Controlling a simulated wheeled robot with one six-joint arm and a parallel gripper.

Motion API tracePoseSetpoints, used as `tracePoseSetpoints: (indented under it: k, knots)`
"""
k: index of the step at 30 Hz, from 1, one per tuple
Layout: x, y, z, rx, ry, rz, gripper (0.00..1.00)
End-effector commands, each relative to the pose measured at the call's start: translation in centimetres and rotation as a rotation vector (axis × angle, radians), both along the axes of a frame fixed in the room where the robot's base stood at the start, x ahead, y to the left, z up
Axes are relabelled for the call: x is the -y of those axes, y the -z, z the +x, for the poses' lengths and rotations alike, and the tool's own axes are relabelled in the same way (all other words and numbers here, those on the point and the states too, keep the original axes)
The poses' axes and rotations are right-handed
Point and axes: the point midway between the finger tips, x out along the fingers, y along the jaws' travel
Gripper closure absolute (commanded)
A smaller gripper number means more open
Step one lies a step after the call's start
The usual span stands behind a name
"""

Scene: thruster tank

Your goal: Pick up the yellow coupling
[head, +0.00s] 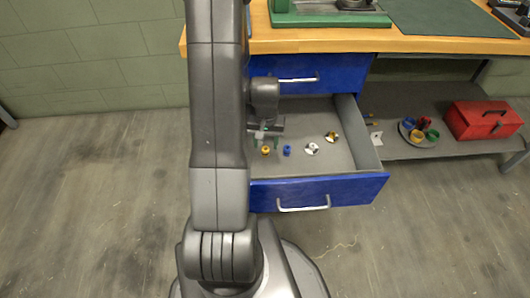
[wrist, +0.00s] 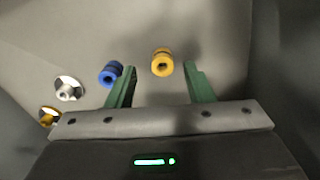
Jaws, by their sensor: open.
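The yellow coupling (wrist: 162,62) is a small ringed cylinder on the floor of the open blue drawer (head: 318,191). In the wrist view it lies between and a little beyond the tips of the green fingers of my gripper (wrist: 158,72). In the head view the yellow coupling (head: 265,151) is just below my gripper (head: 267,141), beside my arm. My gripper is open, with nothing between its fingers. A gap shows between the right finger and the coupling. The exact height of the fingers above it is hard to tell.
A blue coupling (wrist: 111,73) lies close outside the left finger. A white-silver part (wrist: 68,89) and a yellow-silver part (wrist: 48,117) lie farther left. The drawer walls surround them. The wooden bench top (head: 420,44) overhangs behind. A red toolbox (head: 483,120) sits on the shelf at right.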

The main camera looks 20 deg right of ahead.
Motion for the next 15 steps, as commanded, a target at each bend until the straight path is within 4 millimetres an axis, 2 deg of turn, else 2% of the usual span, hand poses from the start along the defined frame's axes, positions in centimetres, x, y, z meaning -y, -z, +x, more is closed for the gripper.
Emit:
tracePoseSetpoints:
  k: [8, 15]
  knots:
    - [-0.1, 4.3, 0.2, -0.004, 0.000, 0.002, 0.53]
    - [-0.1, 4.7, 0.2, -0.001, 0.000, 0.000, 0.53]
